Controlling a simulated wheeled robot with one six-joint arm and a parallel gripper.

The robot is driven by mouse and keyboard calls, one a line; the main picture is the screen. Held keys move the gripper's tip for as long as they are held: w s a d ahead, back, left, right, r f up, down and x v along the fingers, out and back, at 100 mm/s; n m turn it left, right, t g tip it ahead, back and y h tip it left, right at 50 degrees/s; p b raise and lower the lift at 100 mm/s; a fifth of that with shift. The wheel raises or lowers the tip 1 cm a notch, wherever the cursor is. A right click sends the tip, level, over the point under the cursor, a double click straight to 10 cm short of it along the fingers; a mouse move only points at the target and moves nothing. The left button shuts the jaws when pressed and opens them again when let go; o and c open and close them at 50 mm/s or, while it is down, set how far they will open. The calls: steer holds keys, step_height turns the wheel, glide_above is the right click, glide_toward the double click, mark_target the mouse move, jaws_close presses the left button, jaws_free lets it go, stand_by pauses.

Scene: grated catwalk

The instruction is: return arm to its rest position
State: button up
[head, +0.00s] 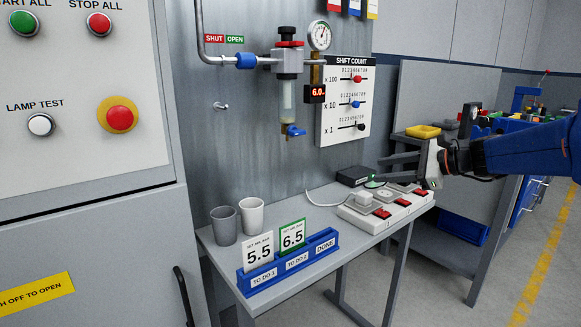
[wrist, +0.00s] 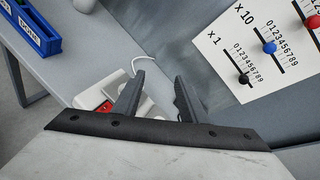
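My gripper (head: 390,169) is at the right in the head view, with its fingers pointing left above the right part of the grey table (head: 222,262). In the wrist view, my gripper (wrist: 160,84) shows two dark fingers standing apart with nothing between them. It is open and empty. My blue arm comes in from the right edge of the head view. Below the fingers is a white power strip (head: 372,222) with red switches, and it shows partly behind the fingers in the wrist view.
A blue card holder (head: 288,265) and two cups (head: 252,217) stand on the table's left part. The shift count panel (head: 346,100) and a valve assembly (head: 287,75) are on the wall behind. A workbench (head: 470,215) is at the right; the floor by the yellow line looks clear.

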steer(key=s+a+f+n+g+h, duration=0.25)
steer(key=s+f+n, duration=0.25)
steer(key=s, duration=0.5)
steer(key=s+a+f+n+g+h, duration=0.25)
steer(key=s+f+n, duration=0.3)
steer(key=s, duration=0.55)
steer(key=s+d+f+n+h, duration=0.2)
steer(key=s+d+f+n, duration=0.1)
steer(key=s, duration=0.4)
steer(key=s+d+f+n+h, duration=0.3)
steer(key=s+f+n, duration=0.3)
steer(key=s, duration=0.1)
steer(key=shift+s+d+f+t, duration=0.2)
steer(key=shift+s+d+t, duration=0.05)
steer(key=shift+s+t, duration=0.15)
